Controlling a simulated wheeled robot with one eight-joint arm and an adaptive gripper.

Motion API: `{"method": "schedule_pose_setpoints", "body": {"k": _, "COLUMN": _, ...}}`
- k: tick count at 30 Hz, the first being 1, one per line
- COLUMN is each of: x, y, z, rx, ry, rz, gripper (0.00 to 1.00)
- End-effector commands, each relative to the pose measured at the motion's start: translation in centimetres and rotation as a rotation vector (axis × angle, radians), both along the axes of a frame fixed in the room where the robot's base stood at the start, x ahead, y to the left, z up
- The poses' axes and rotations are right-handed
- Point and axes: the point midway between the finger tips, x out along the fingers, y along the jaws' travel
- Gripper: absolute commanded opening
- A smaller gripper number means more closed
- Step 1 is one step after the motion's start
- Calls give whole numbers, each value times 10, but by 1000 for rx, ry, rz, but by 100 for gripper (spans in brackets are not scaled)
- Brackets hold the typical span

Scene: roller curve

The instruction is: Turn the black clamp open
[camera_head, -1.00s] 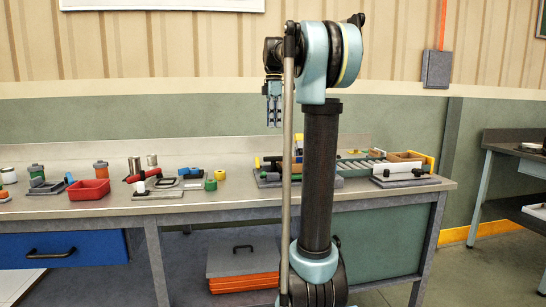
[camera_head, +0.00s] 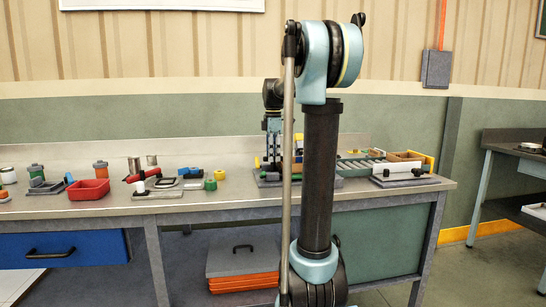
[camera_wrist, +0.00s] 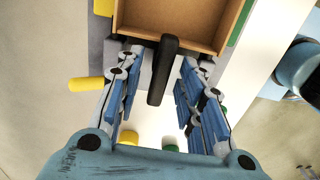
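The black clamp (camera_wrist: 164,68) shows in the wrist view as a dark, rounded bar, with its far end at the front wall of a wooden box. It lies between the two fingers of my gripper (camera_wrist: 160,60). The fingers are spread, with a gap on each side of the bar, and do not appear to touch it. In the head view my gripper (camera_head: 272,148) points down at the gray fixture on the bench. My arm hides much of that fixture, and I cannot make out the clamp clearly there.
The wooden box (camera_wrist: 172,18) is just beyond the fingers. A yellow peg (camera_wrist: 86,84) sticks out left of the left finger. Green and yellow parts lie below the gripper. A roller track (camera_head: 357,166) extends to the right. A red bin (camera_head: 88,190) stands far left.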

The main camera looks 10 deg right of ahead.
Motion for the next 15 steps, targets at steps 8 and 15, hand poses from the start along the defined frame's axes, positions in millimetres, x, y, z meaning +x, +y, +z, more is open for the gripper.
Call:
{"method": "schedule_pose_setpoints", "body": {"k": 8, "x": 0, "y": 0, "z": -1, "rx": 0, "ry": 0, "rz": 0, "gripper": 33}}
{"method": "schedule_pose_setpoints", "body": {"k": 15, "x": 0, "y": -1, "z": -1, "rx": 0, "ry": 0, "rz": -1, "gripper": 0}}
